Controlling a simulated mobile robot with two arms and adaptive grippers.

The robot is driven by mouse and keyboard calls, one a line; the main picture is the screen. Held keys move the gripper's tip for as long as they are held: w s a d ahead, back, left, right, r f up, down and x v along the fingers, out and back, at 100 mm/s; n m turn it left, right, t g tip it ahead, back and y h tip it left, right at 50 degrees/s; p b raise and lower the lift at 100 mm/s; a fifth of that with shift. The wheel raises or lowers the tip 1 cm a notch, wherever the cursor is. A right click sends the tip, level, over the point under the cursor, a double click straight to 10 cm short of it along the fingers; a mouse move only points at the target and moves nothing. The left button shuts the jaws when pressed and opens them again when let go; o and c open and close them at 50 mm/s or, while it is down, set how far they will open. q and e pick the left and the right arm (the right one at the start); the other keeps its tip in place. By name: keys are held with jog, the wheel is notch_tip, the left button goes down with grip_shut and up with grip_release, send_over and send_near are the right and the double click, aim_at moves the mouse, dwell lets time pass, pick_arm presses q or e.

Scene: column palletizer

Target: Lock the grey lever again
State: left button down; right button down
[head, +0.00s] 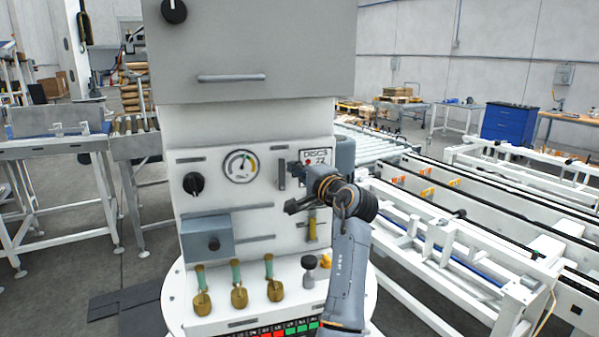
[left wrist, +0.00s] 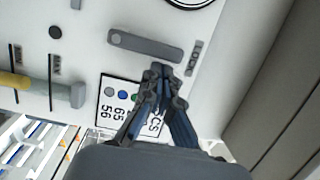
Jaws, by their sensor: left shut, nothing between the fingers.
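The grey lever (head: 281,176) is a flat bar on the white panel, right of the gauge, standing upright in the head view. In the left wrist view the lever (left wrist: 145,47) lies crosswise, its round pivot end at left and its free end close to a small LOCK label (left wrist: 194,58). My left gripper (head: 293,169) is just right of the lever, in front of the sign. In the wrist view its fingertips (left wrist: 160,72) are together and empty, beside the lever's edge near the free end; contact cannot be told. My right gripper is not in view.
The panel also carries a gauge (head: 240,166), a black knob (head: 194,184), a grey box (head: 207,238), a yellow handle (head: 312,225) and the DISCS sign (left wrist: 112,104). A conveyor (head: 440,230) runs at right.

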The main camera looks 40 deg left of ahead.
pick_arm(q)
jog(key=shift+s+n, duration=0.15)
jog(key=shift+n, duration=0.15)
dwell(0.4)
jog(key=v, duration=1.2)
jog(key=shift+r, duration=0.15)
